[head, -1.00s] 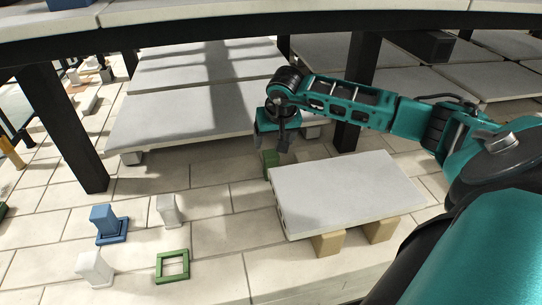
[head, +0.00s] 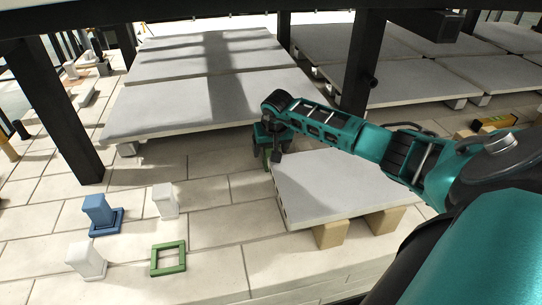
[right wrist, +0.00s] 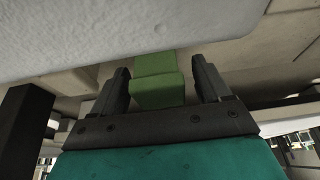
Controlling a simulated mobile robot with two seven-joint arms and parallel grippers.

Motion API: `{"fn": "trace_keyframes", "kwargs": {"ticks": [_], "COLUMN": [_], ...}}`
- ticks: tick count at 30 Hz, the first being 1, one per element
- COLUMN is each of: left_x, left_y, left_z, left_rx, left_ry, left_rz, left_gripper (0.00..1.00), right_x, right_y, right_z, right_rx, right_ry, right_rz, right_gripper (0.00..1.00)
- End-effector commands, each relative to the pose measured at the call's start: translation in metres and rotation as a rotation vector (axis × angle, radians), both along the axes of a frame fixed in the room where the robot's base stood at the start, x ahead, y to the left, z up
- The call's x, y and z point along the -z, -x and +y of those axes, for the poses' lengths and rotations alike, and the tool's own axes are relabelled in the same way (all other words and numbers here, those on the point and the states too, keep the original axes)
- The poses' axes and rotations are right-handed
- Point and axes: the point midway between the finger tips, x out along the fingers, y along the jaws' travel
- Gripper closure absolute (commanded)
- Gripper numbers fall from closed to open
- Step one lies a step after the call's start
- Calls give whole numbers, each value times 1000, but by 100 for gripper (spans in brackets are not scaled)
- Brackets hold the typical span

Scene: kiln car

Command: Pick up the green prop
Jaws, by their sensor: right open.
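The green prop (right wrist: 157,88) is a small green block. In the right wrist view it stands between the two fingers of my right gripper (right wrist: 163,85), with dark gaps on both sides. In the head view my right gripper (head: 270,152) is at the far left corner of the low grey slab. It covers most of the prop there, and only a sliver of green shows. The right gripper is open around the prop. My left gripper is not in view.
The grey slab (head: 345,185) rests on tan blocks (head: 332,234) close beside the prop. A blue prop (head: 98,212), two white props (head: 165,201) (head: 86,261) and an empty green square frame (head: 168,271) are on the tiled floor. A black post (head: 360,65) stands behind the gripper.

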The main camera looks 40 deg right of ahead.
Motion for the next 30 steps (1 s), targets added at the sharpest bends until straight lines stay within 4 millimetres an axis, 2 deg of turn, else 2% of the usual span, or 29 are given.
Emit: {"fn": "trace_keyframes", "kwargs": {"ticks": [8,26,30], "left_x": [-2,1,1], "left_y": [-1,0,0], "left_z": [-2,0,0], "left_rx": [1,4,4], "left_ry": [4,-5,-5], "left_rz": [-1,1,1], "left_gripper": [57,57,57], "right_x": [1,1,1], "right_y": [-1,-1,-1], "right_z": [-1,-1,-1], "right_rx": [0,0,0], "right_ry": [0,0,1], "right_rz": [-1,-1,-2], "right_gripper": [25,83,83]}}
